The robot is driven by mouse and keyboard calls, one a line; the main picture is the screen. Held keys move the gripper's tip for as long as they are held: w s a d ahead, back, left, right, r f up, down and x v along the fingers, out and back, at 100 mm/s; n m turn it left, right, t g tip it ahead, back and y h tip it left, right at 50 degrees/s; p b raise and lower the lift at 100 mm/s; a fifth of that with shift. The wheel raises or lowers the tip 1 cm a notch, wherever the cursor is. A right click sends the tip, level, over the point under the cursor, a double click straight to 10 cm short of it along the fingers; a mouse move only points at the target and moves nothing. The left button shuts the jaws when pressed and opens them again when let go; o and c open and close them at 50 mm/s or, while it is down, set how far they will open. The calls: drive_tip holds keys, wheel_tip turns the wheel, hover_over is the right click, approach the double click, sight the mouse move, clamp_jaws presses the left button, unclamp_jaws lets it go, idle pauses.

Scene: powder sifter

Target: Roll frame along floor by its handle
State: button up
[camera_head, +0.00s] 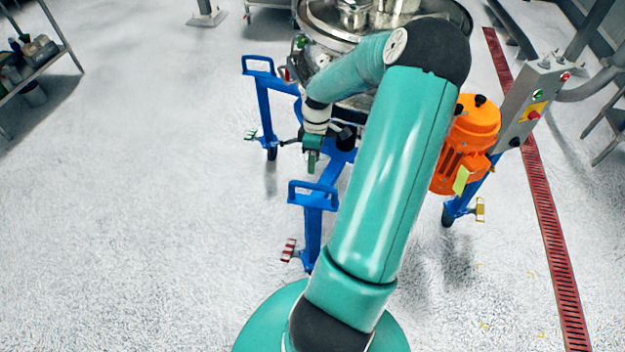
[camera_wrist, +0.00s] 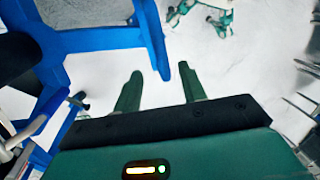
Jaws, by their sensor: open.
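The blue wheeled frame (camera_head: 322,188) carries the round steel sifter (camera_head: 318,15). It has a near looped blue handle (camera_head: 312,188) and a far looped blue handle (camera_head: 258,60). My arm hides much of the frame and sifter.
An orange motor (camera_head: 468,140) and a grey control box (camera_head: 530,105) stand at the frame's right. A red floor grate (camera_head: 540,190) runs along the right. A shelf rack (camera_head: 40,65) is at the upper left. The floor at left is clear.

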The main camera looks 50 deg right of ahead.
drive_tip(key=f, duration=0.2)
drive_tip(key=a+f, duration=0.1)
drive_tip(key=f, duration=0.5)
drive_tip(key=shift+s+a, duration=0.2)
drive_tip(key=shift+s, duration=0.1)
clamp_jaws()
